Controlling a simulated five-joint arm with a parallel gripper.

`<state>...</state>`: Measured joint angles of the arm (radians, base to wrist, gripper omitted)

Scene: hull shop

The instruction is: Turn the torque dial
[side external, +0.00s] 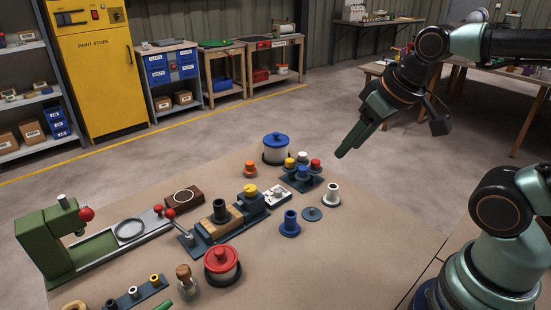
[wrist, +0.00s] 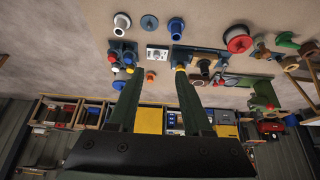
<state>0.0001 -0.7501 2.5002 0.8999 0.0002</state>
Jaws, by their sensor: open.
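I cannot tell for sure which part is the torque dial. A yellow round knob (side external: 250,189) sits on a dark block at the middle of the bench, and a small white panel (side external: 278,196) with dark marks lies just right of it. The white panel also shows in the wrist view (wrist: 157,53), near the space between my fingertips. My gripper (side external: 343,152) is in the air above and behind the bench's right part, apart from everything. In the wrist view my gripper (wrist: 160,70) has its two fingers spread with nothing held between them.
A cluster of coloured pegs (side external: 302,172), a blue-lidded pot (side external: 276,150) and a white spool (side external: 331,195) stand near the panel. A red-lidded pot (side external: 221,265) and a green press (side external: 55,240) are nearer the front left. The bench's right front is clear.

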